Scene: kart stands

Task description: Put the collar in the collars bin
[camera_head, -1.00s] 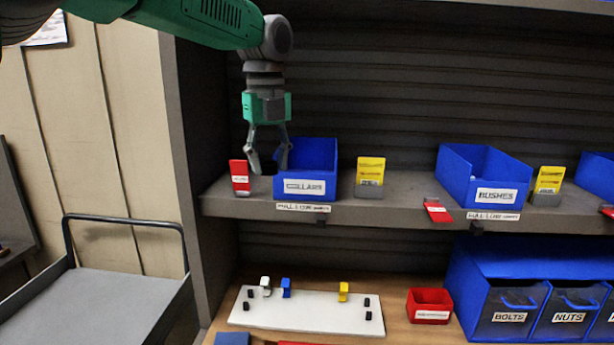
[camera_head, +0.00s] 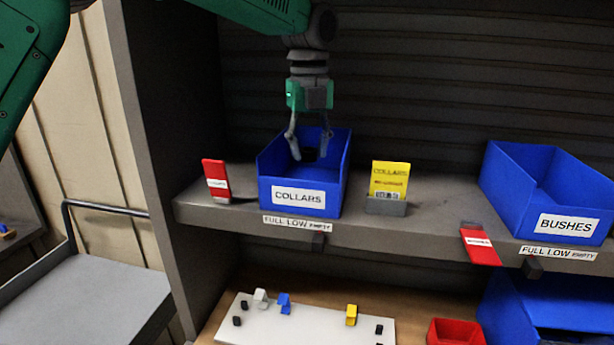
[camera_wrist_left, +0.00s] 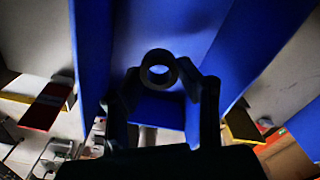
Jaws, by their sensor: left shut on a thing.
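The collar (camera_wrist_left: 159,84) is a small dark ring between the two fingertips of my left gripper in the left wrist view. My left gripper (camera_head: 311,150) is shut on it, pointing down into the open top of the blue collars bin (camera_head: 298,197). The bin, labelled COLLARS, stands on the upper shelf in the head view. Its blue walls also fill much of the left wrist view (camera_wrist_left: 92,50). The collar is hard to make out in the head view. My right gripper is not in view.
A red card (camera_head: 215,179) stands left of the bin and a yellow card (camera_head: 389,180) right of it. The blue bushes bin (camera_head: 565,226) is farther right, with a red tag (camera_head: 480,246) before it. A white board (camera_head: 300,325) with small parts lies below.

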